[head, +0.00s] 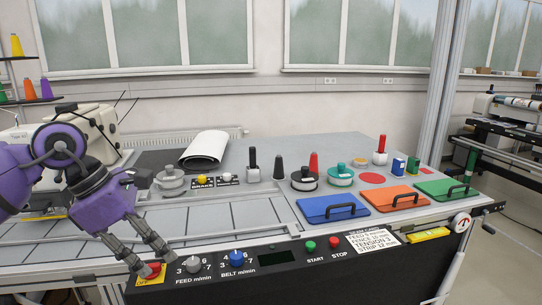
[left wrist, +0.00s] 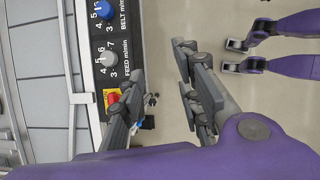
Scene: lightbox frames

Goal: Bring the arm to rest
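My left arm comes in from the left in the head view. Its gripper (head: 157,260) hangs over the front edge of the machine, beside a red knob (head: 154,268) on a yellow plate. In the left wrist view, the gripper (left wrist: 160,62) has its two fingers apart with only floor visible between them. The red knob (left wrist: 113,98) shows close beside the left finger, partly covered; I cannot tell whether they touch.
The black front panel carries a grey feed dial (head: 193,265), a blue belt dial (head: 236,258), a green start button (head: 310,246) and a red stop button (head: 334,242). Blue (head: 320,205), orange (head: 385,197) and green (head: 440,189) handled lids lie right. Grey bed (head: 210,220) is largely clear.

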